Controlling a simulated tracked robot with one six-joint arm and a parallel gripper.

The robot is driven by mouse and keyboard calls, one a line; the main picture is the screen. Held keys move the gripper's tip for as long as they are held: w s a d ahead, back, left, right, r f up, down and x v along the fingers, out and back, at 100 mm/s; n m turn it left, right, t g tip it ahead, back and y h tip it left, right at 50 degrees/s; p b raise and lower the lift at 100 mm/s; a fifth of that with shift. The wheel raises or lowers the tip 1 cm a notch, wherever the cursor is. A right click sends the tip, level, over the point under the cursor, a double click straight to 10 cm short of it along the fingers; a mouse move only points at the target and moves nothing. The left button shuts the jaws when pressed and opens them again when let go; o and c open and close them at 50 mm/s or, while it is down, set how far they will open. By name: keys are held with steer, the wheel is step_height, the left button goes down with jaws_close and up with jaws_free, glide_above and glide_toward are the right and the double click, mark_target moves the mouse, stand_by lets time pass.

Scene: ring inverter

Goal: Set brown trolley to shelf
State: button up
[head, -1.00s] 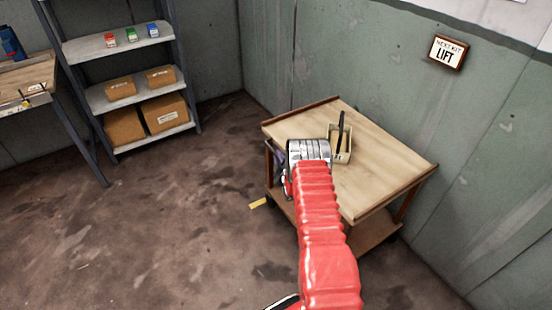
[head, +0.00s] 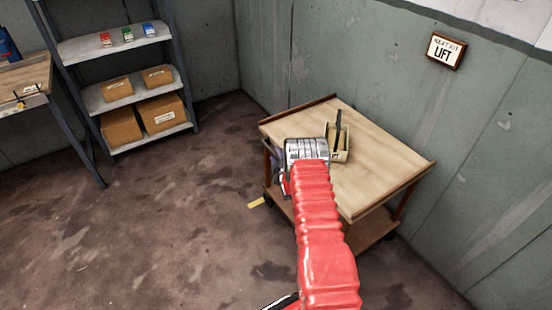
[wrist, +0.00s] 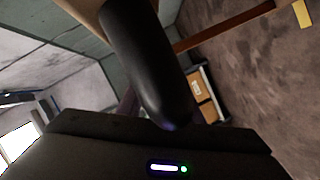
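The brown trolley (head: 385,165) stands at the right against the green wall in the head view. It has a pale wooden top with brown edges and a lower shelf. The grey shelf unit (head: 118,48) stands at the upper left. My gripper (head: 306,150) is at the near left edge of the trolley in the head view, and my arm hides its fingers. In the wrist view, a dark rounded bar (wrist: 145,65) crosses in front of a dark body. I cannot tell whether the bar is a finger or a handle, or whether anything is gripped.
Cardboard boxes (head: 160,112) and small coloured packs (head: 127,34) are on the shelf unit. A workbench (head: 22,80) is at the far left. The floor between trolley and shelf unit is open.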

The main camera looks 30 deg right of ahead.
steer(key=shift+s, duration=0.1)
steer(key=v, duration=1.3)
steer(key=shift+s, duration=0.35)
steer(key=shift+f, duration=0.1)
